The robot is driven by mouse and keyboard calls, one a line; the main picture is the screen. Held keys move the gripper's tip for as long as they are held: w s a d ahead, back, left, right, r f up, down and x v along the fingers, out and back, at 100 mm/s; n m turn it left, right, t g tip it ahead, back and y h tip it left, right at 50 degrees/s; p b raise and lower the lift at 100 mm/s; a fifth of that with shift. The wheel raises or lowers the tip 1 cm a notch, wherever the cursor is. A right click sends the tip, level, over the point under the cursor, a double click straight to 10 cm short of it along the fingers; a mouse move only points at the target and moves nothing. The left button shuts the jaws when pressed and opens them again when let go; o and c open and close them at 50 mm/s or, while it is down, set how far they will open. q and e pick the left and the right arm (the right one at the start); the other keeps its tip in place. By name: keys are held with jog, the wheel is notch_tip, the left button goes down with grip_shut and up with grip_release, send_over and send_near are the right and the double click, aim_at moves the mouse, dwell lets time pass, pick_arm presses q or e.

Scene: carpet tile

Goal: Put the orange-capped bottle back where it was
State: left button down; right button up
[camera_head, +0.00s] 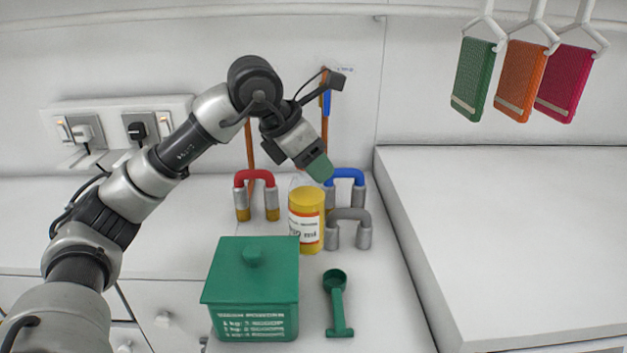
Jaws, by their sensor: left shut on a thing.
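The bottle (306,222) has yellow contents, a clear upper part and a white label ending in "ml". It looks upright on the counter, between a red-topped and a blue-topped U-shaped piece. Its orange cap does not show; my gripper covers the area at its top. My left gripper (318,166) reaches down from the upper left, tilted, its green tip at the bottle's top. It is shut, apparently on the bottle; the contact itself is hidden. My right gripper is not in view.
A green lidded box (252,290) and a green scoop (338,303) lie in front. A red-topped piece (256,193), a blue-topped piece (347,185) and a grey piece (348,227) crowd the bottle. A raised white surface (500,230) is at right. Sockets (118,128) are on the wall.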

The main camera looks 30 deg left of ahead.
aim_at(314, 183)
pick_arm(q)
jog(key=shift+f, duration=1.95)
jog(key=c, duration=1)
grip_release()
jog(key=shift+f, duration=0.1)
jog(key=o, duration=0.5)
